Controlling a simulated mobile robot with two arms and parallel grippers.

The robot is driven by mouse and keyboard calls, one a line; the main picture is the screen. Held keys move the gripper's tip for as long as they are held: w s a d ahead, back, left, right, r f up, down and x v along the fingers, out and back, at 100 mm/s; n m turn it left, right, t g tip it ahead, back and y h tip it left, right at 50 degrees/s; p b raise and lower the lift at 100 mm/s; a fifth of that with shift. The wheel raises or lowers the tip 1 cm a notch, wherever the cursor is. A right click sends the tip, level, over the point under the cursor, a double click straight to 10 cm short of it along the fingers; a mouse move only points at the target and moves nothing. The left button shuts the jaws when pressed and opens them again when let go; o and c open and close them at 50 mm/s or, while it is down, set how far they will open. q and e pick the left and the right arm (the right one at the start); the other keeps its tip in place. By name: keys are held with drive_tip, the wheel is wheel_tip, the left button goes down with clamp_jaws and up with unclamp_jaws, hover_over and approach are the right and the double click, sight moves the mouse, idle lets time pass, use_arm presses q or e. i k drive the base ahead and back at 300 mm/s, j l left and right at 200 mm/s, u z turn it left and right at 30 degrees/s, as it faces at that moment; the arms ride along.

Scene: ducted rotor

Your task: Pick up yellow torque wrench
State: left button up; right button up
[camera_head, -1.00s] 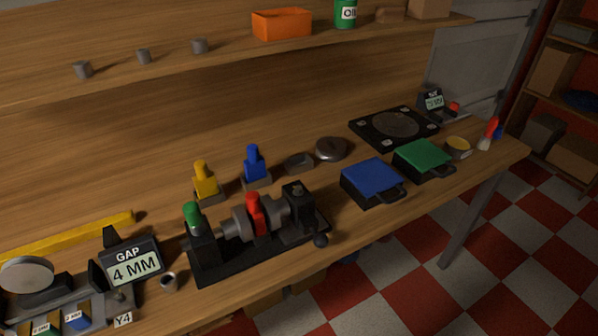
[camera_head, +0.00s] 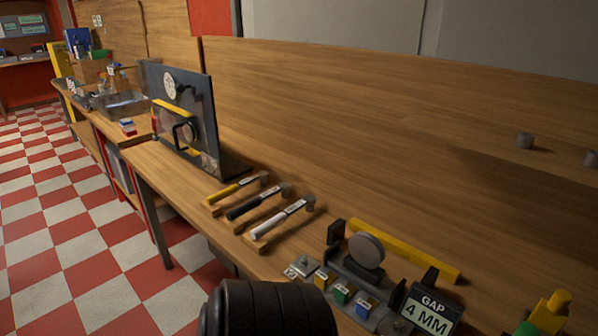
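The yellow torque wrench (camera_head: 232,190) lies on the workbench in the head view, left of centre. It is the leftmost of three similar wrenches lying side by side on a low wooden rack. Its yellow handle points toward the front edge and its dark head toward the back. A black-handled wrench (camera_head: 255,204) lies beside it, and a white-handled wrench (camera_head: 280,219) lies right of that. Neither gripper is in view.
A dark upright panel (camera_head: 187,115) stands left of the wrenches. A gauge fixture (camera_head: 367,252), a long yellow bar (camera_head: 405,250) and a "GAP 4 MM" display (camera_head: 428,315) sit right. A black rounded part of mine covers the bottom centre. Checkered floor lies open at left.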

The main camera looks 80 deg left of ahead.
sight(263, 176)
drive_tip(key=u, duration=2.9)
drive_tip(key=z, duration=0.45)
drive_tip(key=l+z, duration=0.1)
drive_tip(key=z, duration=0.85)
drive_tip(key=i+z, duration=0.1)
drive_tip(key=z, duration=0.35)
drive_tip(key=l+z, duration=0.1)
drive_tip(key=z, duration=0.8)
drive_tip(key=u, duration=2.85)
drive_tip(key=l, duration=0.1)
